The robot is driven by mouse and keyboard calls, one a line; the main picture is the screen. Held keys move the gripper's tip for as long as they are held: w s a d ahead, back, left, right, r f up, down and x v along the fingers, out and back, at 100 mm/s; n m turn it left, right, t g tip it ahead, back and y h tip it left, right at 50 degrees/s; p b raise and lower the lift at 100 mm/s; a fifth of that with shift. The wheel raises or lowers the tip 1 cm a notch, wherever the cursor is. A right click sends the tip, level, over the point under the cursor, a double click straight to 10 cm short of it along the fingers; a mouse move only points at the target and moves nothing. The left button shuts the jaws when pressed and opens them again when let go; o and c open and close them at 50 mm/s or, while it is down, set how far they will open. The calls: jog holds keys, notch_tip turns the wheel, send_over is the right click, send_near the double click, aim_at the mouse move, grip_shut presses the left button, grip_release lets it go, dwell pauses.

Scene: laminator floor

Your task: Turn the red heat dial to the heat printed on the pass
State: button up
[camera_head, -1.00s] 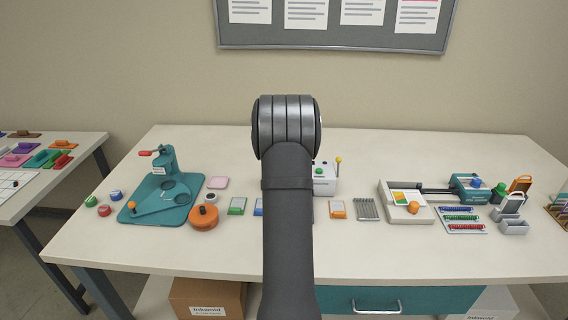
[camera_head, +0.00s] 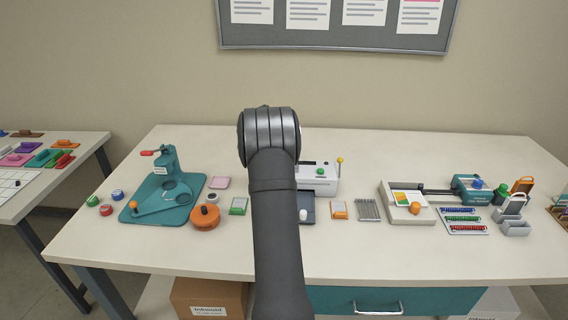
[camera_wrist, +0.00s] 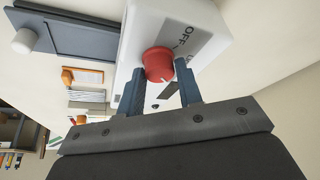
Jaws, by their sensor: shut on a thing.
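The red heat dial (camera_wrist: 158,64) shows in the wrist view on the face of the white laminator (camera_wrist: 170,22). The laminator also shows in the head view (camera_head: 318,180), partly behind my arm. My gripper (camera_wrist: 160,85) is shut on the red dial, with one blue-grey finger on each side of it. Dark lettering, including "OFF", is printed on the white face beside the dial; the rest of the scale is partly hidden. In the head view my arm hides the dial and the gripper. I cannot tell which object is the pass, and no heat print is readable.
A green knob (camera_head: 320,171) and a yellow-tipped lever (camera_head: 340,161) are on the laminator. A dark tray with a white knob (camera_head: 304,215) lies in front. The front table strip is clear.

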jog(key=shift+w+m+g, duration=0.1)
jog(key=shift+m+g, duration=0.7)
jog(key=shift+m, duration=1.2)
jog(key=shift+f, duration=0.1)
jog(key=o, duration=1)
jog(key=shift+c, duration=0.2)
jog(key=shift+h, duration=0.3)
jog(key=v, duration=1.7)
jog(key=shift+r, duration=0.25)
jog(key=x, duration=1.7)
jog(key=shift+f, duration=0.2)
